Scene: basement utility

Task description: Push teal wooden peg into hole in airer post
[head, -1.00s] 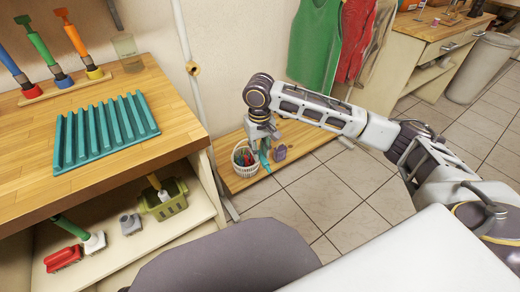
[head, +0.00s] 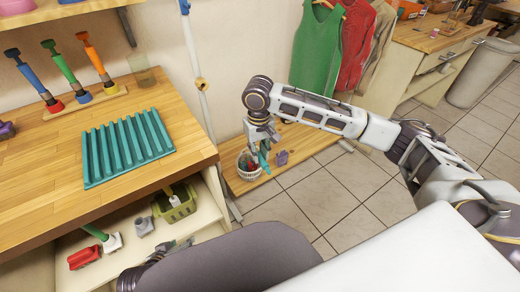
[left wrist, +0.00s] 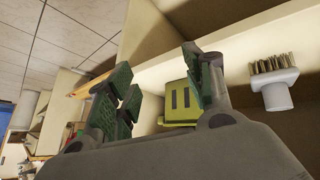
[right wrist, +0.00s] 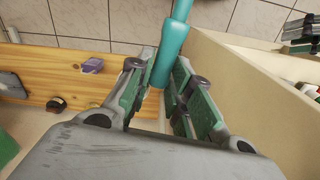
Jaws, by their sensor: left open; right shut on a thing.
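The teal peg (head: 264,155) is in my right gripper (head: 263,140), above the low wooden bench. In the right wrist view my right gripper (right wrist: 160,82) is shut on the peg (right wrist: 172,48), whose long shaft points away from the fingers. The pale airer post (head: 192,50) stands against the wall, left of this gripper, with a tan fitting (head: 200,84) on it. The peg is apart from the post; I cannot make out a hole. My left gripper (head: 182,246) is low by the shelf under the workbench. It is open and empty in the left wrist view (left wrist: 165,88).
A teal ribbed tray (head: 125,148) lies on the workbench (head: 45,180). A white basket (head: 247,165) and a purple item (head: 282,158) stand on the low bench (head: 300,150).

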